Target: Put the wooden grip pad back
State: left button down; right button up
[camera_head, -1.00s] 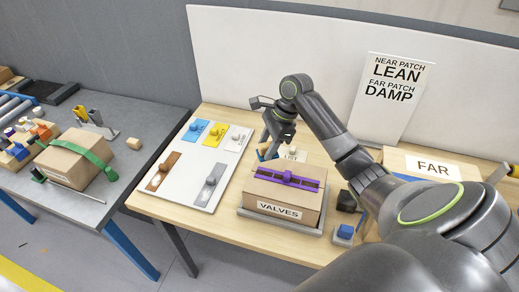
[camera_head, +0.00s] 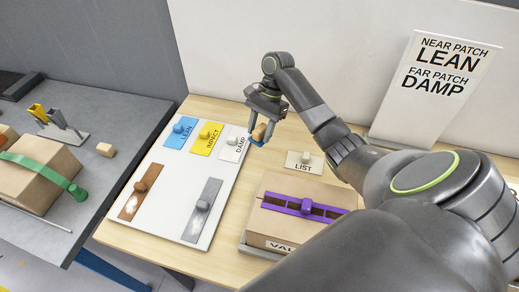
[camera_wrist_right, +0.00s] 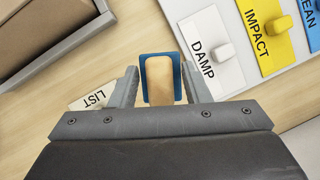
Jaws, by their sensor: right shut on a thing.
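The wooden pad (camera_head: 259,132) is a small tan block between the fingers of my right gripper (camera_head: 262,126), over the table just right of the white board. In the right wrist view, my right gripper (camera_wrist_right: 160,88) is shut on the pad (camera_wrist_right: 159,82). A blue frame (camera_wrist_right: 160,56) borders the pad there, and its blue edge shows below the pad in the head view (camera_head: 256,143). I cannot tell whether this frame is fixed to the pad or rests on the table. My left gripper is not in view.
The white board (camera_head: 170,195) carries LEAN, IMPACT and DAMP plates and two long strips. A LIST plate (camera_head: 304,162) lies near the VALVES box (camera_head: 283,222). A sign (camera_head: 432,85) stands behind. The grey table (camera_head: 110,115) at left holds a green-strapped box and a small wooden block (camera_head: 105,150).

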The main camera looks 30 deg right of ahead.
aim_at(260, 139)
notch_tip(260, 139, down, 4)
jog(key=shift+f+p, duration=0.25)
jog(key=shift+p, duration=0.15)
notch_tip(260, 139, down, 3)
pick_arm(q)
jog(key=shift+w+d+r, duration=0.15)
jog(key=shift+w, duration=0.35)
pick_arm(e)
jog(key=shift+f, duration=0.35)
jog(key=shift+f, duration=0.15)
jog(key=o, duration=0.9)
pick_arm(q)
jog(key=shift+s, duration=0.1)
